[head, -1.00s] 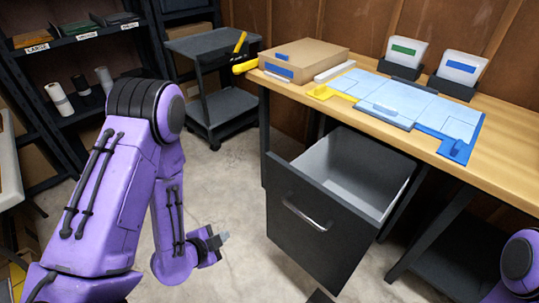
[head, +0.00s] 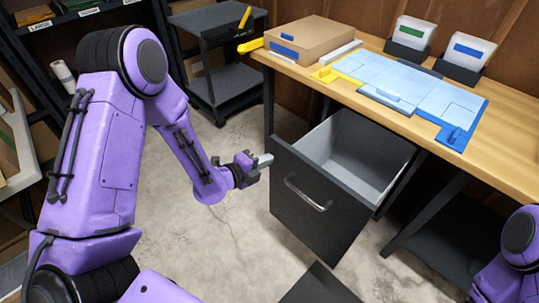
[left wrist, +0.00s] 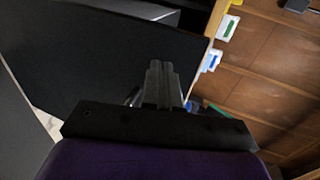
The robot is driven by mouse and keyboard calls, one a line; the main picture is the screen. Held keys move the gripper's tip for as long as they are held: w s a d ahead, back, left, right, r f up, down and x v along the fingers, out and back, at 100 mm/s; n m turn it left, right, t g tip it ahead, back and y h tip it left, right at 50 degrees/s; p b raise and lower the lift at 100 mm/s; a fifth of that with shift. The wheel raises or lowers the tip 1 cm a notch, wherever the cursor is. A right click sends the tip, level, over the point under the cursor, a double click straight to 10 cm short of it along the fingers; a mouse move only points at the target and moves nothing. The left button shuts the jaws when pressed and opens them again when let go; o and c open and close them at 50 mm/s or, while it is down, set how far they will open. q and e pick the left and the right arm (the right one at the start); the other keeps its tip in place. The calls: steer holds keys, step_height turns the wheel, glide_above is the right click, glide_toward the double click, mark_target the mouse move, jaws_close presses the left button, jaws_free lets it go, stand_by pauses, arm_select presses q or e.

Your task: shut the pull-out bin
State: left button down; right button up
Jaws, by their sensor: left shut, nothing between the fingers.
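The pull-out bin (head: 322,195) is a dark box with a light grey inside, hung under the wooden workbench. It stands pulled out, with its dark front panel toward me and its inside empty where I can see it. A metal bar handle (head: 307,194) is on the front. My left gripper (head: 264,161) is shut and empty, close to the left of the front panel's upper left corner. Whether it touches cannot be told. In the left wrist view the shut fingers (left wrist: 160,85) show before the dark front panel (left wrist: 100,55). My right gripper is not in view.
The workbench (head: 510,128) holds a cardboard box (head: 310,45), blue trays and two labelled bins. A dark cart (head: 215,75) stands behind my left arm. Shelves are at the far left. The concrete floor (head: 225,245) left of the bin is clear.

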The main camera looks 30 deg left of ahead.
arm_select(q)
steer(key=shift+w+d, duration=0.2)
steer(key=shift+w, duration=0.35)
steer(key=shift+w+d, duration=0.2)
steer(key=shift+w, duration=0.3)
steer(key=shift+w, duration=0.15)
